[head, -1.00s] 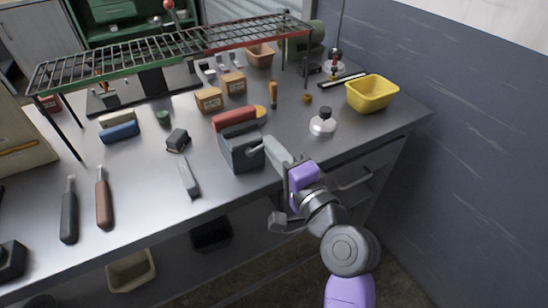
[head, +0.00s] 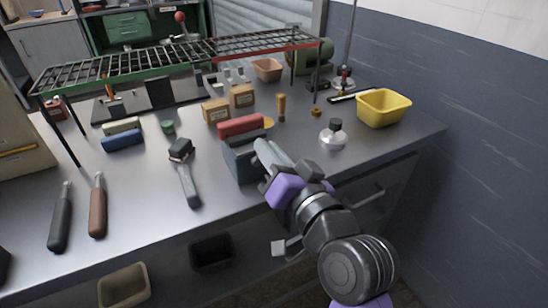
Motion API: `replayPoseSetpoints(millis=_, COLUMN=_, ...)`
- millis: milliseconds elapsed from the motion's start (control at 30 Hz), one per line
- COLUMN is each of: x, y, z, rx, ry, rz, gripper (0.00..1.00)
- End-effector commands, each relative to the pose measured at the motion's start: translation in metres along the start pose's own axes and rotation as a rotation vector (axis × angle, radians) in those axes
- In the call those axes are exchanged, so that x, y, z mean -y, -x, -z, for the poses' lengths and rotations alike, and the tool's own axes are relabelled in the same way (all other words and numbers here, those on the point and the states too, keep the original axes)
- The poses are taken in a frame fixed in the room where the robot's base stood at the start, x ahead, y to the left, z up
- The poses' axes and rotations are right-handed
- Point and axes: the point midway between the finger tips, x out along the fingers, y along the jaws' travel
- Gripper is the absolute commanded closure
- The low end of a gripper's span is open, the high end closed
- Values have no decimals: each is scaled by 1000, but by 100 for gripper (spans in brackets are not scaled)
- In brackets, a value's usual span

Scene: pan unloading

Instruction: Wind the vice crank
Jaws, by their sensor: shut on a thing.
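The vice (head: 243,161) is a dark blue-grey block at the bench's front edge, right of the middle in the head view. Its light grey crank (head: 271,155) sticks out from the vice's right side and slants down to the right. My gripper (head: 284,187), with purple parts, is at the crank's lower outer end and is shut on it. The fingertips and the gripped end of the crank are largely hidden behind the gripper body.
A red block (head: 241,125) lies just behind the vice. A clear flask (head: 333,135) and a yellow bin (head: 383,108) stand to the right. A dark-headed grey tool (head: 187,182) lies left of the vice. A wire rack (head: 150,68) spans the back.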

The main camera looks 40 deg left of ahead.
Motion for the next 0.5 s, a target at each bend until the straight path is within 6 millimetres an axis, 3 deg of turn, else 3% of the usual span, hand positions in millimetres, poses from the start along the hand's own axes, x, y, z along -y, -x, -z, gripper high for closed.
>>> replayPoseSetpoints(millis=500, x=9, y=0, z=-5, rx=3, ry=210, rz=3, gripper=100)
